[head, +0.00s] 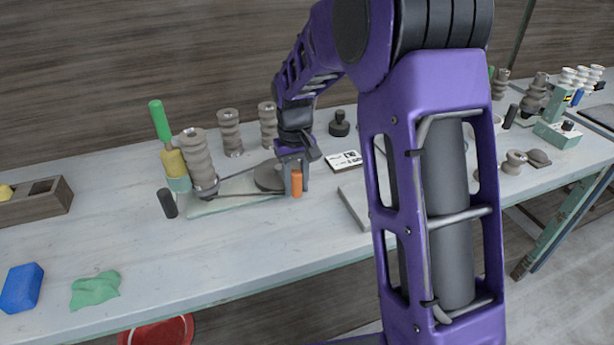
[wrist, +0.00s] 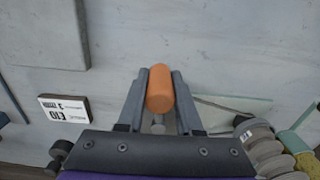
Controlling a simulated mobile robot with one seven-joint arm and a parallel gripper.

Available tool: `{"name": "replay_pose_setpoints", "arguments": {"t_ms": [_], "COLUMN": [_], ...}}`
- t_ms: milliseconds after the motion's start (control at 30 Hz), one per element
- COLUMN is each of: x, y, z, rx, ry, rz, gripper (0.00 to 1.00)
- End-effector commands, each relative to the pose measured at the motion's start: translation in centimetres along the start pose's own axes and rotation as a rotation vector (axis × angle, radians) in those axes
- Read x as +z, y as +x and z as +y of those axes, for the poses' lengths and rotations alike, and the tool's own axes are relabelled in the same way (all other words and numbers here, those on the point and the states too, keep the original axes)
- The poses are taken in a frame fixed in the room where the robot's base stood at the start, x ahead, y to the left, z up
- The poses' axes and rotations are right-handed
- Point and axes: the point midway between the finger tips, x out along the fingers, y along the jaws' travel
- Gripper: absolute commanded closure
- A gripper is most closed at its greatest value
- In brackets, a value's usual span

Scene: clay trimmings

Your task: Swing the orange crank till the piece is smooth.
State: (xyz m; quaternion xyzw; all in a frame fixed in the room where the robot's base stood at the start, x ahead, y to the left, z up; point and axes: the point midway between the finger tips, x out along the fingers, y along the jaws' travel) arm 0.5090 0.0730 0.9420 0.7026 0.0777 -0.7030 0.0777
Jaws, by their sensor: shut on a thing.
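The orange crank handle (head: 297,184) stands upright at the right end of a pale green base plate (head: 232,205). In the wrist view the orange handle (wrist: 160,90) sits between the two fingers of my gripper (wrist: 160,76). My gripper (head: 294,170) is shut on it, coming down from above. A dark round wheel (head: 268,176) lies beside the handle, partly hidden by my gripper. A thin belt runs from it to the left. The ribbed grey clay piece (head: 197,158) stands upright at the plate's left end; it also shows in the wrist view (wrist: 262,145). I cannot tell how smooth its surface is.
A green-handled tool (head: 159,120) stands beside the piece, with a black cylinder (head: 167,203) nearby. More ribbed pieces (head: 229,132) stand behind. A white card (head: 343,161) and a grey slab (head: 352,205) lie right of the crank. The table's front middle is clear.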

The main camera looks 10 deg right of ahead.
Motion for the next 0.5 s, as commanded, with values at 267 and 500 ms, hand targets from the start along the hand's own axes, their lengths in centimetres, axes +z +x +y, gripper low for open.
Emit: {"name": "replay_pose_setpoints", "arguments": {"t_ms": [267,500], "x": [-0.3,-1.1], "y": [-0.3,-0.3], "z": [-3.1,-5.5], "rx": [-0.001,-0.001], "ry": [0.257,0.485], "rz": [0.002,0.003], "gripper": [1.00,1.00]}}
